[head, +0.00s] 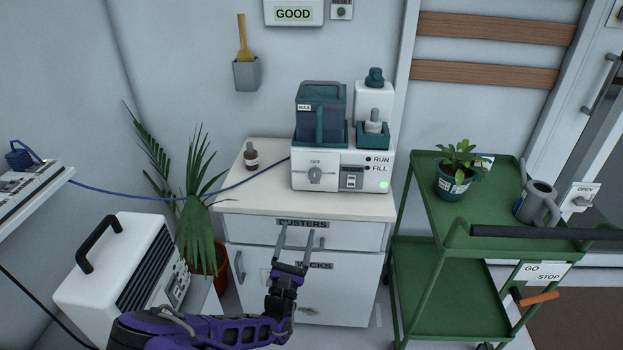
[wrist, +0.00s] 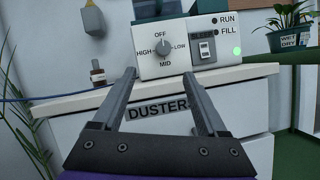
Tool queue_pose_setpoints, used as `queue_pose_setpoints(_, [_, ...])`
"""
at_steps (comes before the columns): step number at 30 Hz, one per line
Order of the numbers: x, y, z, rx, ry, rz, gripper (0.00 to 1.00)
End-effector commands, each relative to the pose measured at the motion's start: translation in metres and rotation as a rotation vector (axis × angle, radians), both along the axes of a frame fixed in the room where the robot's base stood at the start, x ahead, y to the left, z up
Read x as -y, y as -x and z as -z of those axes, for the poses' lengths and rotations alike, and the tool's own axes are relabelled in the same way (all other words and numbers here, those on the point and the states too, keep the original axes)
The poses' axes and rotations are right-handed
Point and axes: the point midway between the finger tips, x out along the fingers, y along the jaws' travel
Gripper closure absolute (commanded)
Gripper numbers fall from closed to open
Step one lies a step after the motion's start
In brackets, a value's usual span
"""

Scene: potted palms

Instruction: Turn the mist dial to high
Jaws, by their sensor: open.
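The mist dial (head: 315,175) is a grey round knob on the front of a white machine (head: 340,186) standing on a white cabinet. In the wrist view the dial (wrist: 162,48) has OFF above it, LOW to the right, MID below and HIGH to the left. Its pointer is too small to read surely. My gripper (head: 297,230) is open and empty, in front of the cabinet drawers and lower than the dial. In the wrist view the fingertips of my gripper (wrist: 160,74) lie either side below the dial, apart from it.
A rocker switch (head: 352,178) and a lit green lamp (head: 383,184) are right of the dial. A brown bottle (head: 251,156) stands on the cabinet top (head: 270,190) at left, near a blue cable (head: 130,196). A green cart (head: 415,215) stands at right.

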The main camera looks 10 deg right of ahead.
Motion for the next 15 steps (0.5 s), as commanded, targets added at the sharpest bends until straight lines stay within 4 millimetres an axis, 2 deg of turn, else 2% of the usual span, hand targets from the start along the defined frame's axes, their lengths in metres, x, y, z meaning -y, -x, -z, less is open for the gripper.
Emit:
queue_pose_setpoints(2, [0.006,0.005,0.009,-0.025,0.047,0.016,0.25])
queue_pose_setpoints(5, [0.01,0.002,0.009,-0.032,0.061,0.022,0.25])
queue_pose_setpoints(8, [0.014,-0.009,0.004,-0.03,0.06,0.02,0.25])
queue_pose_setpoints(15, [0.031,-0.053,-0.015,-0.029,0.057,0.02,0.25])
